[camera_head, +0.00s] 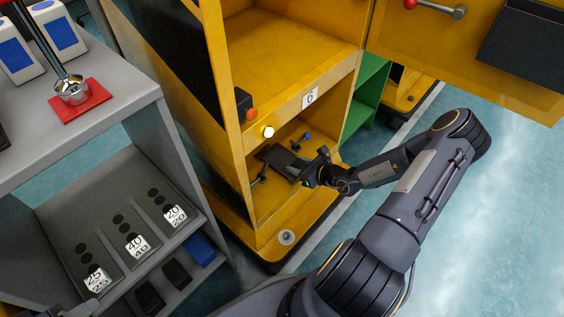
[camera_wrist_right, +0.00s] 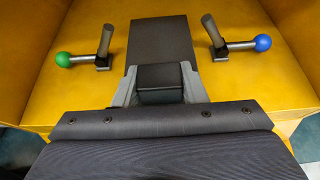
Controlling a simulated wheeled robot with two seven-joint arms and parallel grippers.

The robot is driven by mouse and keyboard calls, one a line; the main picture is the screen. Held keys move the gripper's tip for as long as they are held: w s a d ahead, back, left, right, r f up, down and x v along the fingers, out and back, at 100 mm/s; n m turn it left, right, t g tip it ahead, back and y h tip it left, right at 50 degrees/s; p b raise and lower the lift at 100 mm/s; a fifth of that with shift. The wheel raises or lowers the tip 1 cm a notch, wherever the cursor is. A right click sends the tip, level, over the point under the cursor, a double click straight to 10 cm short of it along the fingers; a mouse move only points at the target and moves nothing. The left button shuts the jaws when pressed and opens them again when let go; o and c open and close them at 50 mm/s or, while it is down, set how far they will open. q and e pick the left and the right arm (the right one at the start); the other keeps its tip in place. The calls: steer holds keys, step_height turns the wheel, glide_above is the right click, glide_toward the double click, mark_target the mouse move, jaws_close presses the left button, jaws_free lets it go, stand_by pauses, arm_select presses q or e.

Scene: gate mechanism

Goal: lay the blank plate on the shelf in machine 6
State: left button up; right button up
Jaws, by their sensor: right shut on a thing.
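Machine 6 is the yellow cabinet with the "6" label (camera_head: 310,97). My right gripper (camera_head: 318,168) reaches into its lower opening and is shut on the near end of the dark blank plate (camera_head: 278,158). In the right wrist view, the plate (camera_wrist_right: 160,45) extends straight ahead from my right gripper (camera_wrist_right: 159,85), over the yellow shelf (camera_wrist_right: 240,90). The plate lies between a green-knobbed lever (camera_wrist_right: 85,56) and a blue-knobbed lever (camera_wrist_right: 235,44). I cannot tell whether it touches the shelf.
A grey rack (camera_head: 185,160) with numbered blocks stands at left. A green shelf unit (camera_head: 366,95) is behind. Open floor (camera_head: 490,220) lies at right.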

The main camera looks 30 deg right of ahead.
steer(key=s+d+p, duration=0.2)
steer(key=s, duration=0.5)
steer(key=shift+r, duration=0.45)
